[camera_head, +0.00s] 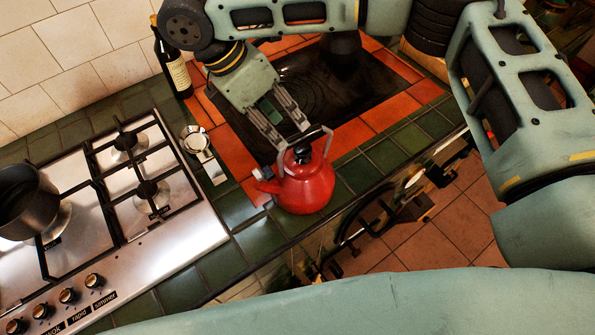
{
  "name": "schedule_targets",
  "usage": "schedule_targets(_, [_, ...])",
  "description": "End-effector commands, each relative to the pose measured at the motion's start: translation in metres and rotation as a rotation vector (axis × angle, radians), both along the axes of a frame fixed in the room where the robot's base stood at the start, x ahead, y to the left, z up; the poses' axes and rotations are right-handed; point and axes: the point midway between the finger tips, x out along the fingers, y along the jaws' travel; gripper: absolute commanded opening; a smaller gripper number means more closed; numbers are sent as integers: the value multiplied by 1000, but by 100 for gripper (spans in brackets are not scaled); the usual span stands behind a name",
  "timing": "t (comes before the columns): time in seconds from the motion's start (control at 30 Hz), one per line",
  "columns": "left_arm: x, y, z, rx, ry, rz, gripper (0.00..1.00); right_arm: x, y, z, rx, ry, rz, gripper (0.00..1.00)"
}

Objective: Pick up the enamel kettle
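The red enamel kettle (305,186) stands upright on the green-tiled counter near its front edge. Its spout points to the left, and it has a black lid knob and a light metal handle arching over the top. My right gripper (291,136) reaches down from above, just behind the kettle. Its two fingers are spread apart, with the tips close to the handle and lid knob. Nothing shows between the fingers, and I cannot tell whether a tip touches the handle. My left gripper is not in view.
A steel gas hob (105,215) with a dark pot (27,203) fills the left. A dark bottle (173,64) and a small metal item (196,141) stand behind the kettle to the left. A dark panel (297,85) edged with orange tiles lies behind. The counter edge drops to a tiled floor (440,240).

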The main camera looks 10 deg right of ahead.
Motion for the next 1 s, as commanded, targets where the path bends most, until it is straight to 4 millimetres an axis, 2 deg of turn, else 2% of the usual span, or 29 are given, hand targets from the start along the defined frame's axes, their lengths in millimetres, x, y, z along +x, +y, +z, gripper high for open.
schedule_targets(0.23, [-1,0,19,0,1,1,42,-1,-21,-24,-2,2,-1,39])
schedule_targets(0.4, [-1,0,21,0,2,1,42,-1,-28,-44,0,0,0,39])
schedule_targets(0.67, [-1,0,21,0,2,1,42,-1,-29,-49,2,-1,1,39])
schedule_targets(1.0, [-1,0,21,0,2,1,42,-1,-29,-48,1,-1,2,11])
